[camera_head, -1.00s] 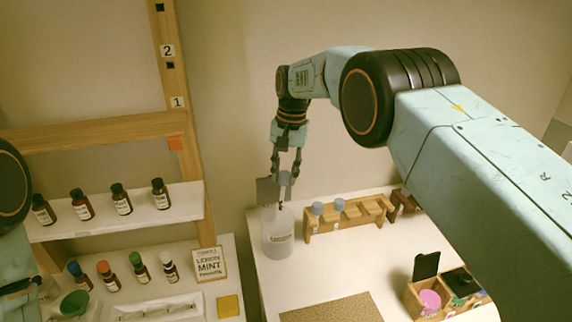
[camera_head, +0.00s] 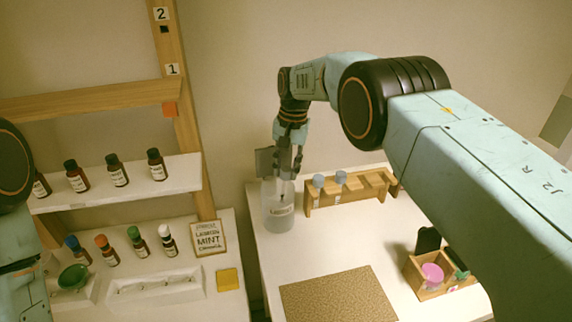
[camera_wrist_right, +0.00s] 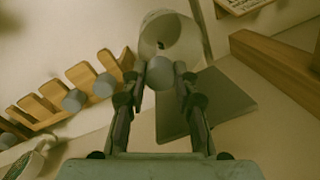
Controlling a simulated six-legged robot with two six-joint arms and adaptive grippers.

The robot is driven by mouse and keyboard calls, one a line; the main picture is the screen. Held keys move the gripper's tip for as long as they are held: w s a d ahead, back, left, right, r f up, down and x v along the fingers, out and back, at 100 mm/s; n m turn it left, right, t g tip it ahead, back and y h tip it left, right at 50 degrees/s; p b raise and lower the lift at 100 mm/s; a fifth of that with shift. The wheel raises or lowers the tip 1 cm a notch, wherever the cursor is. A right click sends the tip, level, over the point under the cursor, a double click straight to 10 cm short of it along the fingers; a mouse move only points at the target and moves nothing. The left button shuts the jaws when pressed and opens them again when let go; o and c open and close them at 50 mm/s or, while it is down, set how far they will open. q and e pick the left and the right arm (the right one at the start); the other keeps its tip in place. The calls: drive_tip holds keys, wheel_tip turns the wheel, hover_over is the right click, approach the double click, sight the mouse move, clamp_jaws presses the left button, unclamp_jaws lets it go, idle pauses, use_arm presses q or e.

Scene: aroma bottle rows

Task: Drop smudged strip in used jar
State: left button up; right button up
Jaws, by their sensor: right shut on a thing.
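My right gripper (camera_head: 288,172) points down at the mouth of the clear used jar (camera_head: 279,215), which has a pale label and stands at the table's back left corner. The gripper is shut on a small grey round end (camera_wrist_right: 187,70), which I take for the top of the smudged strip. The strip's lower part is hard to make out through the jar. The jar (camera_wrist_right: 168,28) also shows in the right wrist view, just beyond the fingertips. Of my left arm, only links show at the left edge; its gripper is out of view.
A grey square panel (camera_head: 263,162) stands close behind the jar. A wooden rack (camera_head: 350,190) with two blue-grey round tops is to its right. A brown mat (camera_head: 338,296) and a wooden box (camera_head: 422,276) lie in front. Bottle shelves (camera_head: 120,185) stand left.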

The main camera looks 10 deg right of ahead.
drive_tip(key=shift+s+a, duration=0.1)
drive_tip(key=shift+a, duration=0.05)
drive_tip(key=o, duration=1)
drive_tip(key=shift+d, duration=0.2)
drive_tip(key=shift+c, duration=0.2)
drive_tip(key=shift+a, duration=0.1)
drive_tip(key=shift+r, duration=0.45)
wheel_tip(320, 180, up, 11)
drive_tip(key=d, duration=0.1)
drive_tip(key=shift+d, duration=0.15)
